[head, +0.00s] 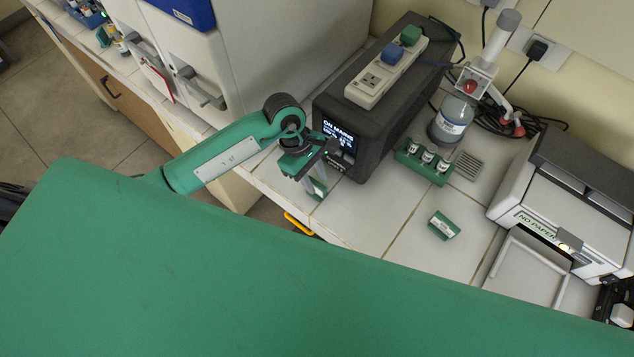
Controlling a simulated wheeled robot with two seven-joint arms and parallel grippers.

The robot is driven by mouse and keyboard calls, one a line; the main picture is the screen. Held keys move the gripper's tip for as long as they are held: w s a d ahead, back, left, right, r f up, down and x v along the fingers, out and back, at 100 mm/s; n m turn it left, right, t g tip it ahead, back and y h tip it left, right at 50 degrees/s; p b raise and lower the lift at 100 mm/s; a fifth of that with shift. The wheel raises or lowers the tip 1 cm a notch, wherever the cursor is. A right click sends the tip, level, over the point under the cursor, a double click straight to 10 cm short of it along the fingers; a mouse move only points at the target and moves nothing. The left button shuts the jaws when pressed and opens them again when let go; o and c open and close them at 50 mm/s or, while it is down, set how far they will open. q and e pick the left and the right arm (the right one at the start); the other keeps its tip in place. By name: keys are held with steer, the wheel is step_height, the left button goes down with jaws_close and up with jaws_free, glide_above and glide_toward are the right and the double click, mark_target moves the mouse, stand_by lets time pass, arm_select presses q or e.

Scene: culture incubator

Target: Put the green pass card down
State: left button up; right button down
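My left gripper (314,178) is over the front edge of the white counter, just in front of the black power unit, pointing down. A small green card (319,188), which I take for the green pass card, shows at its fingertips, and the fingers look shut on it. The card is tilted and its lower end is close to the counter top; I cannot tell whether it touches. The fingers hide part of it. My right gripper is not in view.
The black power unit (385,120) carries a socket strip (385,70). A green rack of vials (422,163) and a bottle (450,122) stand right of it. A green labelled block (443,225) lies on the tiles, with clear counter around it. A printer (570,205) reads "NO PAPER".

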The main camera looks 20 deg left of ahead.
arm_select(q)
steer(key=b+v, duration=0.3)
steer(key=v, duration=0.6)
steer(key=shift+a+r, duration=0.2)
steer(key=shift+r, duration=0.1)
